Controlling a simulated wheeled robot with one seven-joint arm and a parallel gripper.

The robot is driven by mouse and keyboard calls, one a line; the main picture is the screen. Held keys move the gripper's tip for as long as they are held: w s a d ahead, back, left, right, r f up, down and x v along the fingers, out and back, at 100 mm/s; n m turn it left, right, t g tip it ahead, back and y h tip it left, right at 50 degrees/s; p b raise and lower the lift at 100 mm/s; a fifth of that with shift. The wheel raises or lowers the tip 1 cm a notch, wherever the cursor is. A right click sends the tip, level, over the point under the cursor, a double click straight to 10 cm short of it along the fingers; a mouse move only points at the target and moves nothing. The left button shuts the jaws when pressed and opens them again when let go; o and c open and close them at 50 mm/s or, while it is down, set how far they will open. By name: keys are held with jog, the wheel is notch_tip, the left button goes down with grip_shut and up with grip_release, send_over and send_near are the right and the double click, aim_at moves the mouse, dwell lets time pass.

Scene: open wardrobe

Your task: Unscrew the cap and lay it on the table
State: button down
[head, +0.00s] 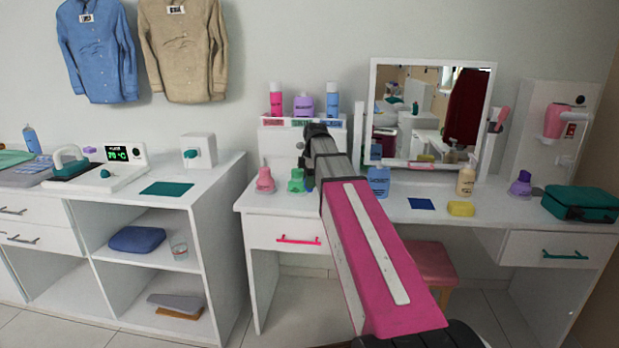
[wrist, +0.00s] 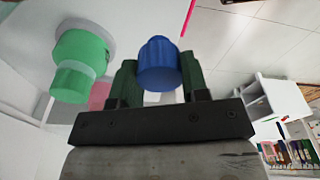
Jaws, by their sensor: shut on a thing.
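In the wrist view a blue cap (wrist: 158,62) sits between the two dark green fingers of my gripper (wrist: 156,82), which is shut on it. In the head view the green bottle (head: 297,181) stands on the white dressing table (head: 345,212), just left of my gripper (head: 309,178). My arm hides much of the gripper there, and the cap is too small to make out clearly.
A pink bottle (head: 265,181) stands left of the green one. A blue bottle (head: 378,182), blue square (head: 421,204), yellow sponge (head: 461,209) and pump bottle (head: 466,180) are to the right. A mirror (head: 430,110) stands behind. The tabletop has clear patches near its front edge.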

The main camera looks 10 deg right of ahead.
aim_at(310, 191)
jog(key=shift+f, duration=3)
jog(key=shift+c, duration=1.5)
grip_release()
jog(key=shift+d+r, duration=0.25)
jog(key=shift+r, duration=1.75)
jog(key=shift+d+r, duration=0.2)
jog(key=shift+r, duration=1.8)
